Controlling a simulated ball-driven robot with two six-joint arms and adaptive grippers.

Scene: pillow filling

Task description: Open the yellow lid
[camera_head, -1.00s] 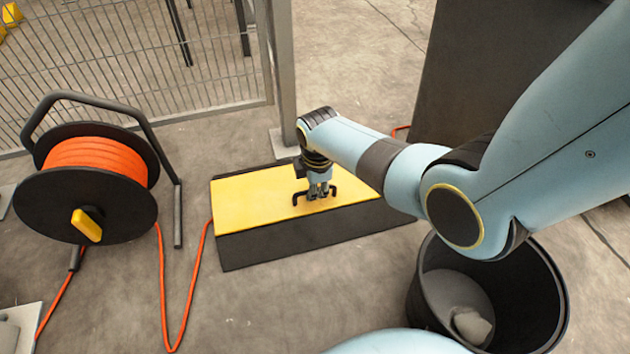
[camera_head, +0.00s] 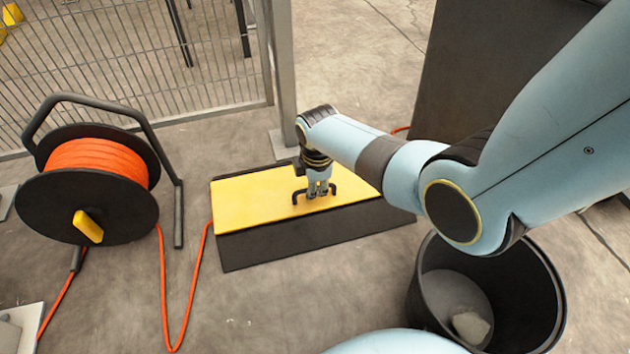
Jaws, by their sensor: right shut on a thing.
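The yellow lid (camera_head: 251,205) lies flat on top of a long black box (camera_head: 300,237) on the floor, and it looks closed. A black handle (camera_head: 296,196) stands on the lid's right part. My right gripper (camera_head: 318,194) points down at the handle from above and is shut on it, with its arm reaching in from the right. The arm covers the far right part of the lid. My left gripper is not in view.
An orange cable reel (camera_head: 97,180) stands at the left, its orange cable running along the floor to the box. A black bin (camera_head: 535,295) holding a pale lump (camera_head: 470,326) stands at the lower right. A wire fence (camera_head: 140,60) runs behind. The floor in front of the box is clear.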

